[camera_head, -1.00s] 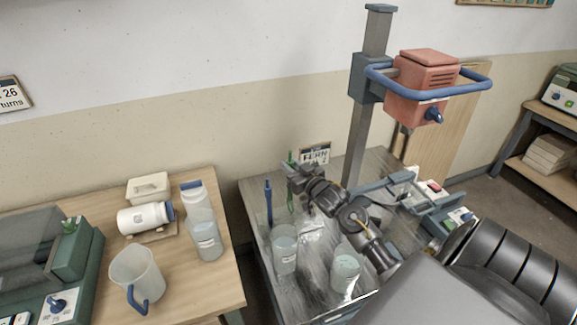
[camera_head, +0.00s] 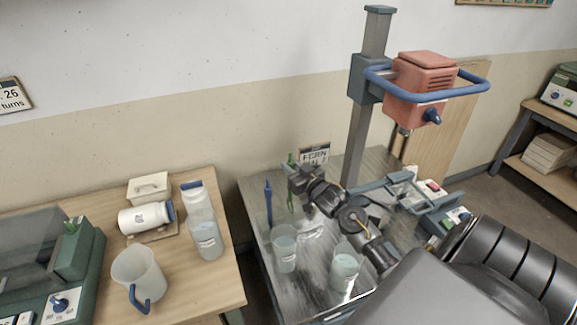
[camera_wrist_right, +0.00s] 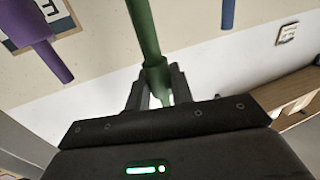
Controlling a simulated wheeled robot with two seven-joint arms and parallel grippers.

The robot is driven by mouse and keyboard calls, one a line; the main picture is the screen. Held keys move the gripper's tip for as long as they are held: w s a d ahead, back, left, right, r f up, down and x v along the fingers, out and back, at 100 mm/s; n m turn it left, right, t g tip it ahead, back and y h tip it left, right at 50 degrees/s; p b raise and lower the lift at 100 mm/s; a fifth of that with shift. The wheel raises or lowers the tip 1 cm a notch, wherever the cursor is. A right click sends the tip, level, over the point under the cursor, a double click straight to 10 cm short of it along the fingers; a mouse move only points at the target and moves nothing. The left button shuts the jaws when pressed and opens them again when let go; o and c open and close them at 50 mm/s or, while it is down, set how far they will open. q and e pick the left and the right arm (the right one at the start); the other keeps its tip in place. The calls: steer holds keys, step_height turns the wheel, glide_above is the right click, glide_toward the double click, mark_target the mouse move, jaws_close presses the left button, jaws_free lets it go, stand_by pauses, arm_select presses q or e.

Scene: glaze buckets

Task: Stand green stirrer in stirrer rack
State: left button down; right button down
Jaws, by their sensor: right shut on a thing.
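The green stirrer (camera_head: 291,158) is upright above the back left of the metal-topped table, its lower part also showing beside my gripper. My right gripper (camera_head: 292,177) is shut on it. In the right wrist view the green shaft (camera_wrist_right: 144,32) runs down between the fingers (camera_wrist_right: 157,88). A blue stirrer (camera_head: 268,198) stands just left of it. In the wrist view a purple rod-shaped thing (camera_wrist_right: 28,28) is at the upper left and a blue one (camera_wrist_right: 228,12) at the top. I cannot make out the stirrer rack clearly. My left gripper is not in view.
Two clear buckets, one on the left (camera_head: 284,254) and one on the right (camera_head: 345,272), stand in front of my gripper. A grey post (camera_head: 357,140) with a red mixer head (camera_head: 421,82) rises behind. The wooden table (camera_head: 205,284) at left holds a jug (camera_head: 136,270) and bottles.

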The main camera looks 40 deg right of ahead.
steer(key=shift+p, duration=0.7)
stand_by(1.4)
steer(key=shift+f, duration=0.15)
steer(key=shift+f+b, duration=2.75)
steer(key=shift+f, duration=1.15)
steer(key=c, duration=1.1)
jaws_free()
steer(key=shift+c, duration=0.2)
steer(key=shift+s+f, duration=0.1)
steer(key=shift+s, duration=0.4)
steer(key=s+b, duration=0.2)
steer(key=s, duration=0.7)
steer(key=shift+s+a, duration=0.35)
steer(key=shift+s, duration=0.05)
